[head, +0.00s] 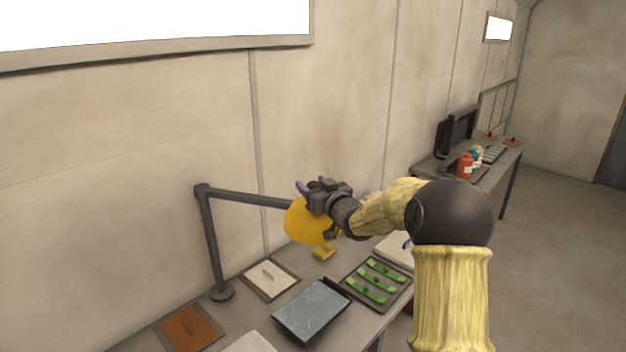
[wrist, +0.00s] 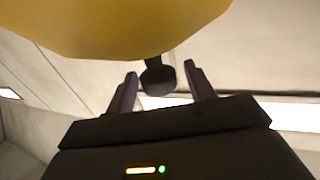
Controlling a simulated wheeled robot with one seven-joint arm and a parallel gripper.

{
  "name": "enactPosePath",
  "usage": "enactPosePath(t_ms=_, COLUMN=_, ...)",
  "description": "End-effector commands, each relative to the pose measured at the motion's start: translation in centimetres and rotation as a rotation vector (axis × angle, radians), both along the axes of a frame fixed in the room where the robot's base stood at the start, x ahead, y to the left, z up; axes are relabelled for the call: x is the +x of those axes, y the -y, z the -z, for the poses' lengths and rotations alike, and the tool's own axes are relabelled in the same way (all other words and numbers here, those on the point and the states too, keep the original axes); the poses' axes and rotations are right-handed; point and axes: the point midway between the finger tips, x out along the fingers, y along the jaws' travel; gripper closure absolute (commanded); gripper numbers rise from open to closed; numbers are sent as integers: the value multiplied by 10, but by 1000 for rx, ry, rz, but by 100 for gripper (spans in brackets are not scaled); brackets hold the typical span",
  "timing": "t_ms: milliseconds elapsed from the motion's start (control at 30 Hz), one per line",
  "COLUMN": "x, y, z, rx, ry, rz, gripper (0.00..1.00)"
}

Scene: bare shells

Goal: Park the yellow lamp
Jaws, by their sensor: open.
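The yellow lamp has a yellow shade (head: 303,222) on a jointed dark grey arm (head: 245,197), whose round foot (head: 222,291) stands on the desk. The shade hangs above the desk, with a small yellow tab below it. My gripper (head: 311,186) is at the top of the shade and partly covers it. In the wrist view the shade (wrist: 120,25) fills the top. My gripper's two purple fingers (wrist: 160,78) are open, with a dark knob (wrist: 158,77) of the lamp showing between them. Contact between fingers and knob cannot be told.
Below are a beige square plate (head: 257,283), a brown square plate (head: 190,328), a grey tray (head: 312,309) and a dark tray with green strips (head: 371,285). Another desk at the far right holds a monitor (head: 456,130) and a red bottle (head: 465,166). The wall is close behind the lamp.

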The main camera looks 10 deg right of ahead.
Motion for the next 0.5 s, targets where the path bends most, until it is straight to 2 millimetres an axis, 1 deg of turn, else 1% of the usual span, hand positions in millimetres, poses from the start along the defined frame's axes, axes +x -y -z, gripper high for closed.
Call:
enactPosePath(t_ms=100, x=5, y=-1, z=0, rx=1, ry=0, rz=1, gripper=46)
enactPosePath(t_ms=333, x=5, y=-2, z=1, rx=1, ry=0, rz=0, gripper=46)
enactPosePath(t_ms=367, x=5, y=-2, z=1, rx=1, ry=0, rz=-1, gripper=50)
enactPosePath(t_ms=500, x=5, y=-3, z=1, rx=1, ry=0, rz=-1, gripper=78)
